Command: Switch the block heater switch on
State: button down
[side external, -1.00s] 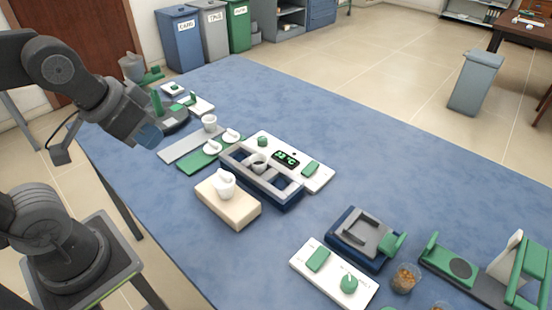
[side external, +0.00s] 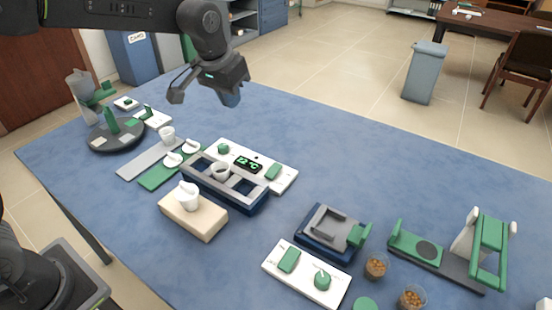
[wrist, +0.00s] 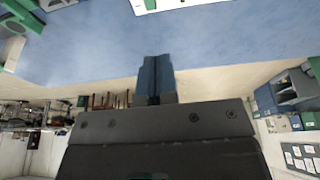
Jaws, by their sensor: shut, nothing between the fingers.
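A dark blue block with wells (side external: 229,184) sits mid-table, with a small white crucible (side external: 220,171) in it. Right behind it lies a white control panel (side external: 217,156) with a lit green °C display (side external: 248,164), a green knob (side external: 224,148) and a green rocker switch (side external: 273,172). These look like the block heater and its switch; I cannot tell the rocker's position. My gripper (side external: 231,98) is shut and empty, above the far part of the table, behind the panel and apart from it. Its blue fingers (wrist: 155,78) also show together in the wrist view.
A second white panel (side external: 305,276) with a green rocker (side external: 289,260) and knob (side external: 322,280) lies in front of a dark blue device (side external: 333,232). A beige block (side external: 193,214) holds a lidded crucible. The table behind the heater panel is clear.

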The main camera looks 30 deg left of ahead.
jog(key=g, duration=0.1)
send_over(277, 164)
jog(key=s, duration=0.3)
notch_tip(277, 164, down, 11)
jog(key=shift+r, duration=0.2)
jog(key=shift+f, duration=0.15)
jog(key=f, duration=0.4)
jog(key=w+f, duration=0.1)
jog(key=f, duration=0.3)
jog(key=w+f, duration=0.1)
jog(key=f, duration=0.4)
jog(key=shift+w, duration=0.15)
jog(key=shift+w+f, duration=0.1)
jog(key=shift+f, duration=0.15)
jog(key=shift+f, duration=0.1)
